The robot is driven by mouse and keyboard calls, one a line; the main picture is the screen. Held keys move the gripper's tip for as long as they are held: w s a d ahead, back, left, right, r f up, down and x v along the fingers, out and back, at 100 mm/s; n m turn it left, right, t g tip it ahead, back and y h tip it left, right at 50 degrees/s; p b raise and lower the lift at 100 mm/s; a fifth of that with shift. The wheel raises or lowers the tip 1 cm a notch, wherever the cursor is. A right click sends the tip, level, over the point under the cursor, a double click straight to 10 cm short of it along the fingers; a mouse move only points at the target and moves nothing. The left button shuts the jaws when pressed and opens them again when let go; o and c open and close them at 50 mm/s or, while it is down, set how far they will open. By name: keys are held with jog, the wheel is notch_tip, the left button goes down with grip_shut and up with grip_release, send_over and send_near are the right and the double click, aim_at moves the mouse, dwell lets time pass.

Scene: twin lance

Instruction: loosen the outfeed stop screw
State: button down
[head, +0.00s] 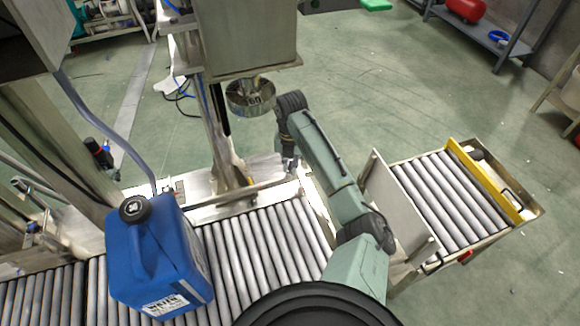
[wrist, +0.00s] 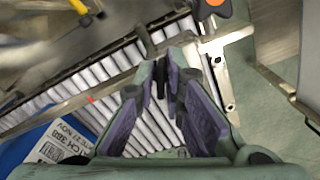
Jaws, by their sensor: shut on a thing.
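My gripper (wrist: 161,78) reaches over the rail along the roller conveyor and is shut on a small dark part between its fingertips. That part looks like the outfeed stop screw (wrist: 162,72), mostly hidden by the purple-lined fingers. In the head view my gripper (head: 289,165) points down at the far rail, just below the round metal dial, and the screw there is hidden by it.
A blue jerrycan (head: 150,265) with a black cap stands on the rollers (head: 250,245) at the left. An upright plate (head: 395,205) and a second roller section (head: 450,190) with a yellow bar are to the right.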

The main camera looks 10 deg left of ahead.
jog(key=shift+d+f+n, duration=0.1)
jog(key=shift+d+n, duration=0.05)
jog(key=shift+n, duration=0.15)
jog(key=shift+f+n+b, duration=0.1)
jog(key=shift+n+b, duration=0.45)
jog(key=shift+n, duration=1.55)
jog(key=shift+n+b, duration=0.7)
jog(key=shift+b, duration=0.75)
jog(key=shift+n+b, duration=0.4)
jog(key=shift+b, duration=0.4)
jog(key=shift+r, duration=0.2)
